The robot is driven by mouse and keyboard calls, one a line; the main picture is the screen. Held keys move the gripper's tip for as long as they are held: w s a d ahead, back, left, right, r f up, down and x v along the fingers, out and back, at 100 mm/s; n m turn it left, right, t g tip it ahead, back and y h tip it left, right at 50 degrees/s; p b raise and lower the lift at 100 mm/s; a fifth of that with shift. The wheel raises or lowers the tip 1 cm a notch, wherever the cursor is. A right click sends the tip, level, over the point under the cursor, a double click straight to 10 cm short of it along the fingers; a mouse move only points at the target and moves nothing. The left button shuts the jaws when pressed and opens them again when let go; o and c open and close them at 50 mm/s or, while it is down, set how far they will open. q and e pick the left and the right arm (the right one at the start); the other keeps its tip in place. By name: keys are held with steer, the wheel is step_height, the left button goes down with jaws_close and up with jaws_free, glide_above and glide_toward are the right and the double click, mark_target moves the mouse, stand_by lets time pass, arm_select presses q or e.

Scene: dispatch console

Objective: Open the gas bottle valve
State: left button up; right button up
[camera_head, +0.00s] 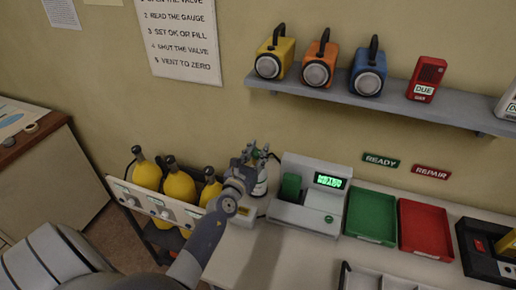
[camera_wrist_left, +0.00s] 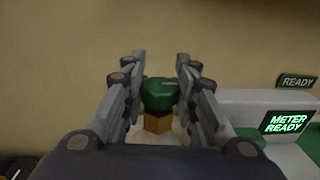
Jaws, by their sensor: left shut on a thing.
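The gas bottle (camera_head: 261,188) is a small pale bottle with green at its top. It stands upright on the bench, left of the meter, partly hidden by my left arm. In the left wrist view its green valve knob (camera_wrist_left: 159,94) sits on a brass stem (camera_wrist_left: 157,123). My left gripper (camera_head: 254,155) is at the top of the bottle. In the left wrist view its fingers stand on both sides of the knob, shut on it. The knob's opening state cannot be told. My right gripper is not in view.
The meter (camera_head: 309,214), reading "METER READY", stands close right of the bottle. A green tray (camera_head: 371,217) and a red tray (camera_head: 425,230) lie further right. Several yellow cylinders (camera_head: 179,187) stand in a rack at left. The shelf (camera_head: 395,107) above carries lamps.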

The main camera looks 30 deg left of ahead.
arm_select(q)
steer(key=shift+s+n+y, duration=0.1)
steer(key=shift+n+y, duration=0.2)
steer(key=shift+y, duration=0.1)
stand_by(0.3)
steer(key=o, duration=1.1)
steer(key=shift+s, duration=0.1)
steer(key=shift+s, duration=0.1)
steer(key=shift+s+d+f, duration=0.1)
steer(key=shift+s, duration=0.15)
steer(key=v, duration=1.1)
steer(key=shift+s+r, duration=0.2)
steer(key=shift+r, duration=0.05)
